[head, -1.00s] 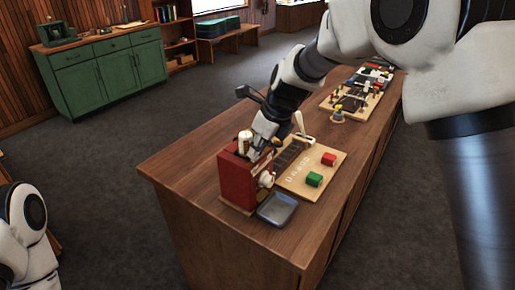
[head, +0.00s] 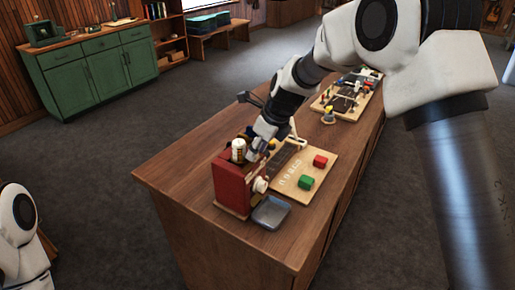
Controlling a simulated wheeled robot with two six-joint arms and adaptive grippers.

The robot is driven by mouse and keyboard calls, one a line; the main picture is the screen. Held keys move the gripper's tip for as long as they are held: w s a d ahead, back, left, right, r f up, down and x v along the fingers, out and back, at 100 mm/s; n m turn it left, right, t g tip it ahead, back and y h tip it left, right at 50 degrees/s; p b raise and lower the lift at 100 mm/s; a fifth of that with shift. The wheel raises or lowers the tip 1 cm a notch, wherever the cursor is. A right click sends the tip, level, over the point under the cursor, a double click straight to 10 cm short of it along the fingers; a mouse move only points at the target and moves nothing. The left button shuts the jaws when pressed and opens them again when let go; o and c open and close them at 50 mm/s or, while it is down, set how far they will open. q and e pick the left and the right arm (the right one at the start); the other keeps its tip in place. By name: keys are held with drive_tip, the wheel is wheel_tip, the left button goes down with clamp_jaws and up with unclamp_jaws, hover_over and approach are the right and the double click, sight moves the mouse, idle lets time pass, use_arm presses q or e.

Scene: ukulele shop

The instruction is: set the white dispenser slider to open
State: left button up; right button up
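A red dispenser (head: 231,187) stands upright near the left front part of the wooden counter. A round white knob (head: 260,185) sticks out of its right side, and a white cylinder with a pale top (head: 238,149) stands at its top. I cannot tell for sure which white part is the slider. My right gripper (head: 259,149) reaches down just behind and right of the cylinder, close to the dispenser's top. Its fingers are small and dark, so contact and opening cannot be made out. My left gripper is out of view; only part of that arm shows at bottom left.
A grey tray (head: 271,213) sits in front of the dispenser. A light wooden board (head: 292,183) with a red block (head: 320,161) and a green block (head: 306,182) lies right of it. Another board (head: 344,100) with small parts lies farther back. The counter's front left is clear.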

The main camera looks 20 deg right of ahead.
drive_tip(key=v, duration=1.2)
